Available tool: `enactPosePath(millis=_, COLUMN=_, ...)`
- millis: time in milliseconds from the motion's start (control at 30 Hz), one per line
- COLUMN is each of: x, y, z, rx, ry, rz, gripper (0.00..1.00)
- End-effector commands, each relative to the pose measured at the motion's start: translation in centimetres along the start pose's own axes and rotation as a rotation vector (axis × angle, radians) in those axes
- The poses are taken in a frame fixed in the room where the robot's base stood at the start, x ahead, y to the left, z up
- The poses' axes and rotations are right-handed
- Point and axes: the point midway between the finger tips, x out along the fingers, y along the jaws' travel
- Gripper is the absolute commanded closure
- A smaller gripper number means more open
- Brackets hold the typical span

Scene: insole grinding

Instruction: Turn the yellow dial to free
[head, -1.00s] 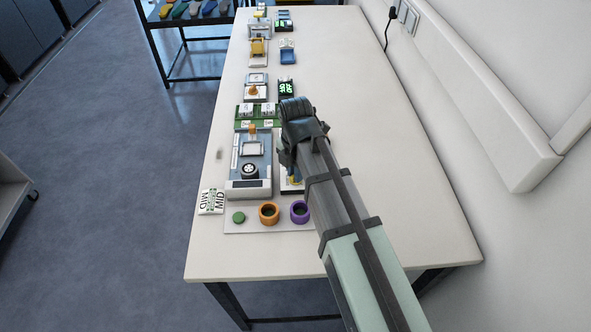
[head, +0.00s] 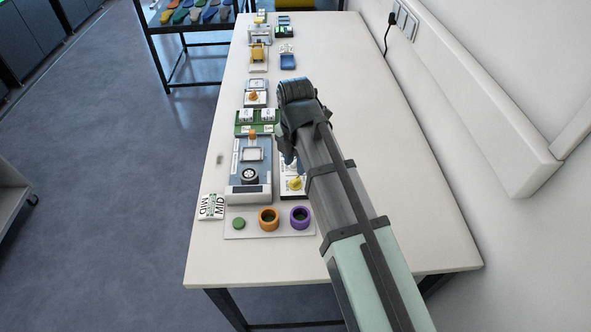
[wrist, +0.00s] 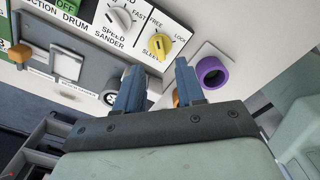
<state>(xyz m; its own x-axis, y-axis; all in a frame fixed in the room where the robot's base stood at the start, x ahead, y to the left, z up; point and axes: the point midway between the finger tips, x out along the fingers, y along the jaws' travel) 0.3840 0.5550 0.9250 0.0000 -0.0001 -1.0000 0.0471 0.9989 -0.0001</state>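The dial also shows in the head view (head: 296,184), just left of my forearm. My gripper (wrist: 159,78) is open and empty, its two blue fingers apart. In the wrist view the dial lies beyond the fingertips, between their lines, with no visible contact. In the head view the fingers are mostly hidden by my arm.
A white SPEED SANDER dial (wrist: 119,18) is close to the yellow dial. A purple ring (wrist: 211,72) and an orange ring (head: 268,219) stand nearby, with a green button (head: 239,223). A grey-blue machine (head: 249,181) is at left. The table's right side is clear.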

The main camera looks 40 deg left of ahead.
Motion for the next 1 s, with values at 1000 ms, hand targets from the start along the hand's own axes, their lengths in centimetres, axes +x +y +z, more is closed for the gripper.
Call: enactPosePath(millis=1000, x=-7.5, y=0.0, z=0.0, rx=0.000, ry=0.000, rz=-0.001, gripper=0.62)
